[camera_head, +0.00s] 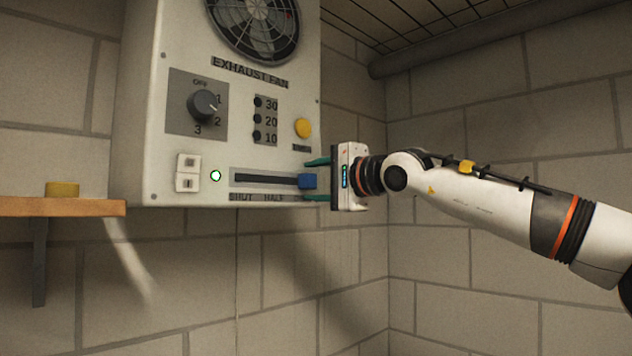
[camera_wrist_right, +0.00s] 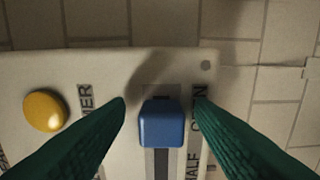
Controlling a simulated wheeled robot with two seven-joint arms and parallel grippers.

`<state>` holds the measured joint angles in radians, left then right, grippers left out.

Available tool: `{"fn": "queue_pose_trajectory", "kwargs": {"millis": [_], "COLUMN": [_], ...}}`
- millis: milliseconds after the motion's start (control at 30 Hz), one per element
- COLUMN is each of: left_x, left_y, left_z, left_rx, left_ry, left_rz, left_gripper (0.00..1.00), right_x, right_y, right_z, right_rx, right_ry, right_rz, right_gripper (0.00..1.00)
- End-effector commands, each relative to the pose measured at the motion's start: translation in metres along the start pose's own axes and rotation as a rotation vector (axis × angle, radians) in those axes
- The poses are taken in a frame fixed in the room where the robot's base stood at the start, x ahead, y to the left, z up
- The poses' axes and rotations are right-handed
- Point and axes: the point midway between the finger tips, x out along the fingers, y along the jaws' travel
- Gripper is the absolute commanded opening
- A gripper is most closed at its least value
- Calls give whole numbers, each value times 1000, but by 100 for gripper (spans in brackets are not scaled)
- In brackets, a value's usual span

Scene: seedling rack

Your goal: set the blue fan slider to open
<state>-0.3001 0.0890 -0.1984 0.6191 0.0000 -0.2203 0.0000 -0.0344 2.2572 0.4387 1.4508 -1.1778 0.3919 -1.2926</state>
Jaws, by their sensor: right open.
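The blue fan slider (camera_head: 308,181) sits at the right end of its dark horizontal slot (camera_head: 262,179) on the exhaust fan box. In the right wrist view the blue slider (camera_wrist_right: 161,124) is level with the OPEN label (camera_wrist_right: 199,112), past HALF. My right gripper (camera_head: 317,180) is open, with one green finger above and one below the slider. In the right wrist view the gripper's fingertips (camera_wrist_right: 160,101) stand either side of the knob with gaps showing. The OPEN label is hidden in the head view. My left gripper is not in view.
A wooden shelf (camera_head: 90,207) is at the left. The space below the box is clear.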

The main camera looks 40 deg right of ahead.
Motion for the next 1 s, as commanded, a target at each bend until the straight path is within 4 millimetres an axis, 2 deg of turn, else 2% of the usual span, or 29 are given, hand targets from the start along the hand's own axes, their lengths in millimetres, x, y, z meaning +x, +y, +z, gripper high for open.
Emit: {"fn": "queue_pose_trajectory", "kwargs": {"millis": [200,333,467,600,800,1000], "left_x": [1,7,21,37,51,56], "left_y": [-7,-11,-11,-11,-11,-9], "left_z": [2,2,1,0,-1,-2], "left_rx": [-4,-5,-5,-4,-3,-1], "left_ry": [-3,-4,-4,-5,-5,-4], "left_rz": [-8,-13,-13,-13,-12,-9], "left_gripper": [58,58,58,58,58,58], "right_x": [0,-9,-31,-63,-100,-118], "right_y": [-1,-3,-5,-5,-4,-2], "right_z": [-1,-1,0,0,2,2], "right_rx": [0,1,1,2,2,1], "right_ry": [2,2,2,2,1,1], "right_rz": [-2,0,3,5,3,-1], "right_gripper": [49,49,49,49,49,49]}}
